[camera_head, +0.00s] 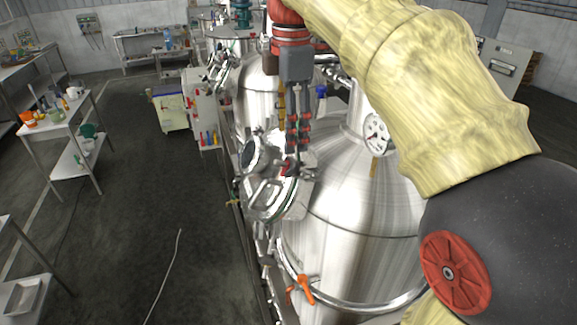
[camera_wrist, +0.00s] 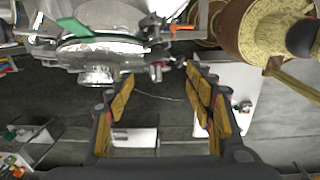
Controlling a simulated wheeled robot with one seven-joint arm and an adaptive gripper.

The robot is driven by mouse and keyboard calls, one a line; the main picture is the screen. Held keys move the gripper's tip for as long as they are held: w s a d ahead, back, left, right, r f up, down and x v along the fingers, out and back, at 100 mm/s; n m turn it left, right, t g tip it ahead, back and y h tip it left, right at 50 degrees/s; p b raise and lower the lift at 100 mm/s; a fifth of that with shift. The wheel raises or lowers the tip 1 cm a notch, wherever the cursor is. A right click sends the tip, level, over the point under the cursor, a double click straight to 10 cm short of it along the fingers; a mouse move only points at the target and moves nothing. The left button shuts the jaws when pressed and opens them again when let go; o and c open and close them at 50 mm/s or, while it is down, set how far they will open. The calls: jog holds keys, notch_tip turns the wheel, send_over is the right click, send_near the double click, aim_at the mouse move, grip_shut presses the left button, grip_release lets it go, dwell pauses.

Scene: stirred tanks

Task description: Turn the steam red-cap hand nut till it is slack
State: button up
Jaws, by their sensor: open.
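My gripper (camera_head: 296,160) hangs down in front of the steel tank's round hatch (camera_head: 272,188), its fingertips close to the hatch's upper right edge. In the wrist view my gripper (camera_wrist: 160,78) is open, with its two yellow-padded fingers wide apart and nothing held between them. The hatch (camera_wrist: 97,50) lies beyond the left fingertip, and clamp fittings at its right edge show between and beyond the fingertips. A small red spot (camera_head: 286,171) by the fingertips may be the red-cap hand nut. The fingers partly hide it, and I cannot tell which nut it is.
Side tables with bottles (camera_head: 60,110) stand at the left. The dark floor (camera_head: 140,210) between is mostly clear.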

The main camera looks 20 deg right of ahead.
aim_at(288, 162)
jog(key=shift+w+f, duration=0.25)
jog(key=shift+f, duration=0.15)
jog(key=shift+w+f+b, duration=0.1)
jog(key=shift+f+b, duration=0.2)
jog(key=shift+f, duration=3.2)
jog(key=c, duration=0.3)
jog(key=c, duration=0.8)
jog(key=shift+c, duration=0.3)
